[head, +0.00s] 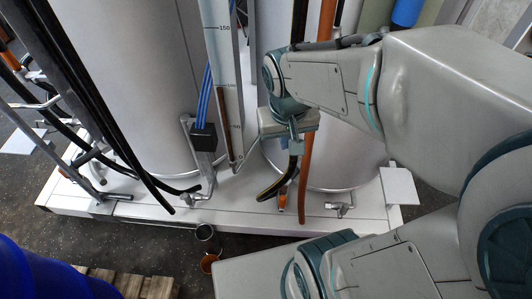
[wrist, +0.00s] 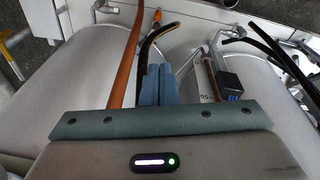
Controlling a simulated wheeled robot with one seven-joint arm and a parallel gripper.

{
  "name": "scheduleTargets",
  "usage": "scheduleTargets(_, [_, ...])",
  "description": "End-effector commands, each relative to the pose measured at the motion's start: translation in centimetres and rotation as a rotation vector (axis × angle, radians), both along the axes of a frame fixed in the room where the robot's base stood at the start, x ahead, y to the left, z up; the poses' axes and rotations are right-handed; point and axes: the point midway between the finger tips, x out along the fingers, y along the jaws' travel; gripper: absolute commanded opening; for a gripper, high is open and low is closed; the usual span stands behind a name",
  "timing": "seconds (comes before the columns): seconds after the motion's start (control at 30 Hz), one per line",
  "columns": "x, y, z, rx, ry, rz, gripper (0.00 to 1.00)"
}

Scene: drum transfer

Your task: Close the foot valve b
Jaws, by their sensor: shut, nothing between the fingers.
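My gripper (head: 296,150) is shut and empty, high in front of the right tank (head: 345,160); its closed blue-grey fingers also show in the wrist view (wrist: 158,85). Small metal outlet fittings sit low at the tanks: one at the right tank's foot (head: 341,208), one at the left tank's foot (head: 203,190). A small orange part (head: 281,201) stands between them beside a black hose; it also shows in the wrist view (wrist: 157,16). I see no label telling which is foot valve b. The gripper is apart from all of these, and the handle positions are too small to tell.
An orange hose (head: 308,165) and a black hose with a yellow stripe (head: 272,191) run down close by the gripper. A level gauge (head: 225,80) stands between the tanks. A blue drum (head: 40,275) and wooden pallet (head: 150,287) are at lower left.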

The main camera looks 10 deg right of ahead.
Motion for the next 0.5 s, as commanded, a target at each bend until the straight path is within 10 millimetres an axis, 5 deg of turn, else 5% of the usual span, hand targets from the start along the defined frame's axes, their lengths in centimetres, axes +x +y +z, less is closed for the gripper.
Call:
scheduleTargets(0.03, [1.1, 0.3, -4.3, -0.019, 0.031, -0.008, 0.00])
scheduleTargets(0.5, [9.1, 4.1, -28.3, -0.212, 0.164, -0.080, 0.00])
